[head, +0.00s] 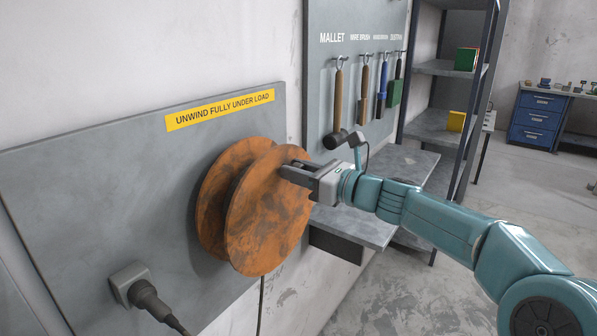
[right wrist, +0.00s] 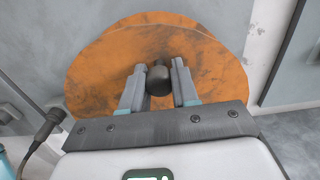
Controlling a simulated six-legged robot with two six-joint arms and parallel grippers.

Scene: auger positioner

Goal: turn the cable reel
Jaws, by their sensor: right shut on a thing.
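The cable reel (head: 266,215) is a rusty orange double disc mounted on a grey wall panel, under a yellow label reading "UNWIND FULLY UNDER LOAD". My right gripper (head: 286,169) reaches in from the right to the upper right part of the reel's front disc. In the right wrist view its fingers (right wrist: 159,84) are shut on a dark round knob (right wrist: 158,80), with the orange reel (right wrist: 105,75) behind. In the head view the gripper hides the knob. My left gripper is not in view.
A plug with a black cable (head: 140,291) sits at the panel's lower left. A grey shelf (head: 350,222) lies below my right arm. A tool board with a hanging mallet (head: 338,100) and brushes is behind. A shelving rack (head: 435,125) and blue drawers (head: 537,120) stand farther right.

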